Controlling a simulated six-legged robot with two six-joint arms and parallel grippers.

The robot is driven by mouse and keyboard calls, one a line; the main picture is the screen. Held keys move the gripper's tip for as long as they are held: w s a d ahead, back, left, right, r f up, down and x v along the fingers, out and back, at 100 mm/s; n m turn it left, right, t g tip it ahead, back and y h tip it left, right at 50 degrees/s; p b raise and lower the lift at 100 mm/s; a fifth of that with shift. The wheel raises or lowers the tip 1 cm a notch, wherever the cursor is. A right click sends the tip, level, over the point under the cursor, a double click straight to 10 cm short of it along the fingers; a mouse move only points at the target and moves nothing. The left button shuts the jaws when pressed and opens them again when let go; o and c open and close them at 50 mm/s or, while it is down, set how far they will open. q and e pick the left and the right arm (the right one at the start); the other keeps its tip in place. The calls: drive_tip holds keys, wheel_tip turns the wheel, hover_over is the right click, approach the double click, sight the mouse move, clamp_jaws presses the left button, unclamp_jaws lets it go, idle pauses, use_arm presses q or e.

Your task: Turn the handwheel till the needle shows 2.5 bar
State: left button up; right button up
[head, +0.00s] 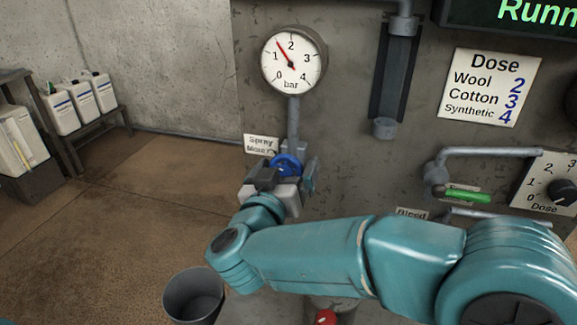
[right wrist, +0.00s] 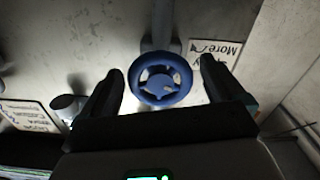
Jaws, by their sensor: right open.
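The round white pressure gauge (head: 293,60), marked 0 to 4 bar, stands on a grey pipe at the wall. Its red needle (head: 283,50) points up and left, between 1 and 2, at roughly 1.5. The blue handwheel (head: 287,162) is on the pipe below the gauge, partly hidden by my gripper in the head view. My right gripper (head: 286,173) is open at the wheel. In the right wrist view the whole wheel rim (right wrist: 158,98) shows between the spread fingers (right wrist: 162,70), with gaps on both sides. My left gripper is not in view.
A "Spray More" label (head: 261,144) is left of the wheel. A grey bucket (head: 194,296) stands on the floor below. A pipe with a green lever (head: 467,197) and a dose dial (head: 563,192) are at the right. White canisters (head: 82,100) stand on a shelf at the left.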

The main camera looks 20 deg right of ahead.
drive_tip(key=shift+s, duration=0.1)
drive_tip(key=c, duration=1)
drive_tip(key=shift+a, duration=0.1)
